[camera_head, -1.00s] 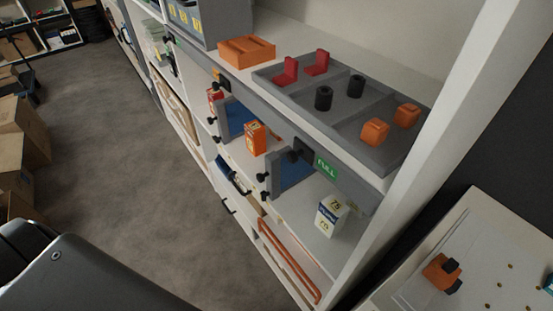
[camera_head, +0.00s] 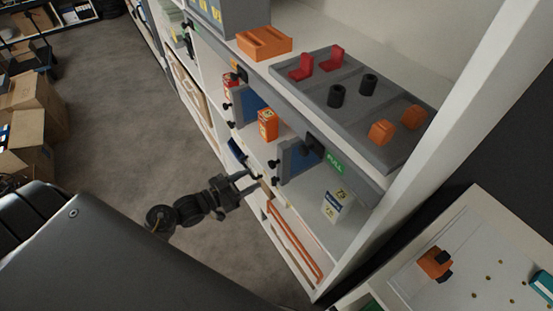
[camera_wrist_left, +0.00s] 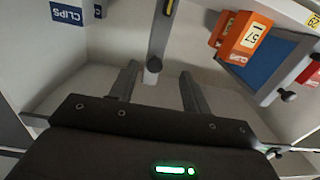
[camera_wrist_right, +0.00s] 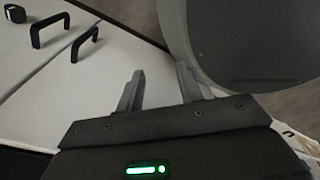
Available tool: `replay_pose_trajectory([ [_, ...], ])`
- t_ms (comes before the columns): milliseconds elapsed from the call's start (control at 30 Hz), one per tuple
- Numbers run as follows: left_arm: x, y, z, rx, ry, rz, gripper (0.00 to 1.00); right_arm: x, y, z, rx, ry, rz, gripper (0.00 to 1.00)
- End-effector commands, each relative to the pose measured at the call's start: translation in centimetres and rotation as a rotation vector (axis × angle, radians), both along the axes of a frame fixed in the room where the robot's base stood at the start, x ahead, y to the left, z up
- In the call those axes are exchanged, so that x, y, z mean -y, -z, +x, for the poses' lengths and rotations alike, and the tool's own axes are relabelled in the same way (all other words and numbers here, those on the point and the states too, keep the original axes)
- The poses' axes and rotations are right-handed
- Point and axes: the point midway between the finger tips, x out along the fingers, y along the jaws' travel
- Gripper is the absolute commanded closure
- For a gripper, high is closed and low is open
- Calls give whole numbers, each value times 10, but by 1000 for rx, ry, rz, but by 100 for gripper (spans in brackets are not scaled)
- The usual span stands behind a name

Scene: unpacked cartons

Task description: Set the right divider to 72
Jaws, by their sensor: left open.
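The right divider (camera_head: 296,160) is a blue panel in a grey frame, standing in the shelf bay below the green FULL label, with black knobs on its near edge. In the left wrist view it shows nearly edge-on (camera_wrist_left: 161,30), its round black knob (camera_wrist_left: 153,64) just beyond and between my fingertips. My left gripper (camera_head: 256,182) is open and empty in front of the bay; its fingers also show in the left wrist view (camera_wrist_left: 158,86). No 72 mark is readable. My right gripper (camera_wrist_right: 160,82) is open and empty, outside the head view.
Left of that divider are an orange box (camera_head: 267,124) and another blue divider (camera_head: 250,104). A grey tray (camera_head: 388,108) with small parts lies above. Cabinet handles (camera_wrist_right: 50,30) face my right wrist.

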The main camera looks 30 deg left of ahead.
Motion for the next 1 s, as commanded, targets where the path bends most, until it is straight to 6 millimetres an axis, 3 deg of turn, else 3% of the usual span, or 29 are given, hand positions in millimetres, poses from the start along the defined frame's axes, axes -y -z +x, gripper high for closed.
replay_pose_trajectory([
  [100, 1, -19, -1, 39, 23, 3, 52, 0, -1, -7, -10, 0, 0, 64],
  [367, 7, -22, 8, 44, 24, 1, 52, 1, -4, -12, -17, -1, -2, 64],
  [800, 45, -22, 74, 42, 23, 1, 52, 6, -19, -8, -13, -2, -7, 64],
  [1000, 55, -21, 90, 40, 23, 2, 52, 6, -21, -8, -13, -2, -8, 64],
])
